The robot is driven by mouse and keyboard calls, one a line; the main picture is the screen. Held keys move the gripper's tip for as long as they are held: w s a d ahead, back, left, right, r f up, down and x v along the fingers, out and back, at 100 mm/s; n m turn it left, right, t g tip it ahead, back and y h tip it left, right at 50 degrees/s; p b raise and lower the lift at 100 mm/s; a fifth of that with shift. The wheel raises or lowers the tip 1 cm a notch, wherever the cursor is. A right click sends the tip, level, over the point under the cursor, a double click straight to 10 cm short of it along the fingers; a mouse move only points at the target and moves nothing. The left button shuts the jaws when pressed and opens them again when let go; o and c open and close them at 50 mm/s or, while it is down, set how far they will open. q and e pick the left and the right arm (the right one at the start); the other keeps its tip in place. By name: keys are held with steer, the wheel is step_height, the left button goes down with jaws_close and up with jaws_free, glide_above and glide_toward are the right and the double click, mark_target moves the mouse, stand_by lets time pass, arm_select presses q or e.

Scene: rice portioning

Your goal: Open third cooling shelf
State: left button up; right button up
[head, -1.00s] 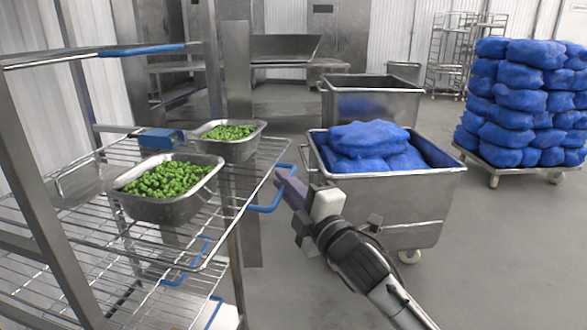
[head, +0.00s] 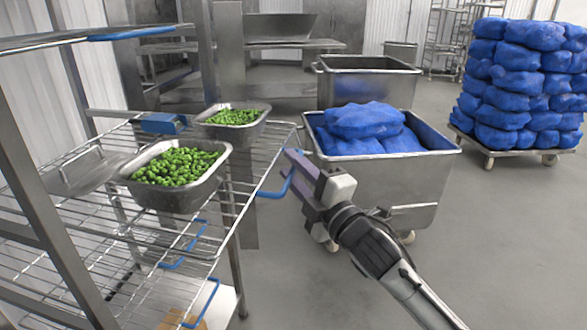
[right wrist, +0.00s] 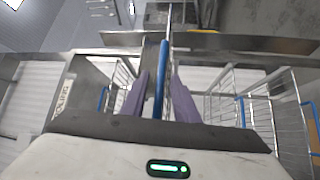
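The cooling rack has wire shelves with blue handles. The upper wire shelf (head: 262,150) carries two metal trays of green peas, a near tray (head: 175,200) and a far tray (head: 262,122). My right gripper (head: 290,168) is at this shelf's blue handle (head: 272,192). In the right wrist view, the blue handle (right wrist: 160,85) runs between the two purple fingers (right wrist: 155,97), with gaps visible on both sides. Lower shelves show a blue handle (head: 187,250) and another below it (head: 208,302). My left gripper is not in view.
A metal cart (head: 395,190) with blue bags stands just beyond my right gripper, with another cart (head: 370,85) behind. A dolly of stacked blue bags (head: 520,85) is at the far right. The floor (head: 500,240) at right is clear. A rack post (head: 50,220) stands at left.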

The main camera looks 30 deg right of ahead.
steer(key=s+f+b, duration=0.1)
steer(key=s, duration=0.9)
steer(key=shift+d+f, duration=0.2)
steer(key=shift+d, duration=0.2)
steer(key=shift+s, duration=0.1)
steer(key=s+a+f+m+g, duration=0.1)
steer(key=s+f+m+g, duration=0.15)
steer(key=f, duration=0.55)
steer(key=s+a+f+m+g, duration=0.1)
steer(key=a+f+m, duration=0.15)
steer(key=f, duration=0.45)
steer(key=s+f+m+g, duration=0.2)
steer(key=f+m, duration=0.1)
steer(key=f, duration=0.5)
steer(key=s+a+f+m+g, duration=0.2)
steer(key=s+a+f+m, duration=0.1)
steer(key=s+f, duration=0.4)
steer(key=s+a+f+m+g, duration=0.3)
steer(key=s+a+f, duration=0.3)
steer(key=f, duration=0.3)
steer(key=shift+s+f+m+y, duration=0.4)
steer(key=shift+s+m, duration=0.2)
steer(key=shift+s, duration=0.05)
